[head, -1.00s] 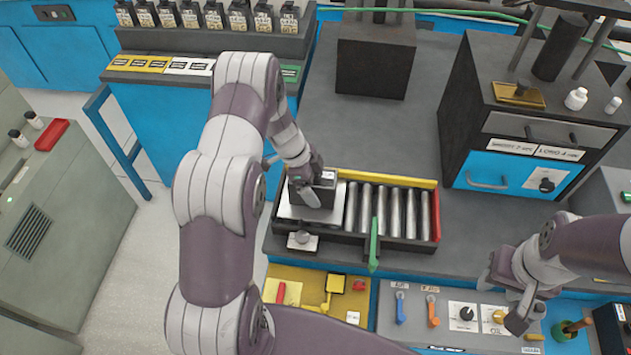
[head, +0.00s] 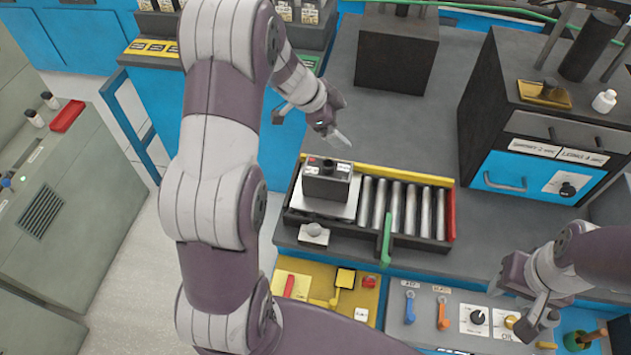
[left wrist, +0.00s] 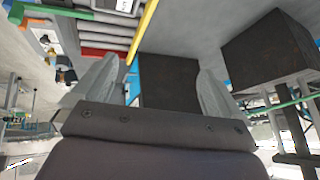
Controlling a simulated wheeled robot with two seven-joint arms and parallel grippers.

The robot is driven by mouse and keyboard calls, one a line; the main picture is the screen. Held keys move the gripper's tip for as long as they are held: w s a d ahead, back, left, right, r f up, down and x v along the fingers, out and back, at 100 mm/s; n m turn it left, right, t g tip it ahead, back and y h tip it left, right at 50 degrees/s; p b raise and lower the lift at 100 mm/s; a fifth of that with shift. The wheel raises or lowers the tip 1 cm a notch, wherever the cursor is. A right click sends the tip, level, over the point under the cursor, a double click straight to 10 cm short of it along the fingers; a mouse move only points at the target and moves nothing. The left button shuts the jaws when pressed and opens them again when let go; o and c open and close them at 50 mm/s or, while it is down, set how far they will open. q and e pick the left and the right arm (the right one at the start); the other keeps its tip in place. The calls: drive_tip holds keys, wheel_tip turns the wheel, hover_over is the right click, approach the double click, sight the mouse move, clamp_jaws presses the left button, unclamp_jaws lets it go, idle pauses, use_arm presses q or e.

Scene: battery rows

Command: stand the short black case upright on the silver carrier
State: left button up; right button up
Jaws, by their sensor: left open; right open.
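The short black case (head: 326,181) stands on the silver carrier (head: 347,212) at the left end of the roller track. Its top with small red and white marks faces up, and it looks upright. My left gripper (head: 331,140) is open and empty, above and behind the case, apart from it. In the left wrist view its two fingers (left wrist: 152,85) are spread with nothing between them. My right gripper (head: 520,310) is open and empty over the control panel at the lower right.
Rollers (head: 405,207) with a yellow rail and a green lever (head: 387,240) lie right of the carrier. A dark block (head: 396,55) and a blue-fronted cabinet (head: 522,175) stand behind. The grey bench top (head: 415,135) between them is clear.

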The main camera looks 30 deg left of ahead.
use_arm(q)
wheel_tip(320, 180, up, 4)
drive_tip(key=s+n+t+y, duration=0.2)
drive_tip(key=n+t+y, duration=0.15)
drive_tip(key=n, duration=0.25)
drive_tip(key=s+d+f+n+g, duration=0.1)
drive_tip(key=s+d+n+g, duration=0.1)
drive_tip(key=s, duration=0.8)
drive_tip(key=s+d+f+n+g+y, duration=0.1)
drive_tip(key=s+d+f+n+g, duration=0.1)
drive_tip(key=s, duration=0.9)
drive_tip(key=d+n+g, duration=0.1)
drive_tip(key=n+g, duration=0.1)
drive_tip(key=g, duration=0.1)
drive_tip(key=shift+d+f+n, duration=0.15)
drive_tip(key=shift+d+n, duration=0.05)
drive_tip(key=shift+n, duration=0.1)
drive_tip(key=shift+w, duration=0.1)
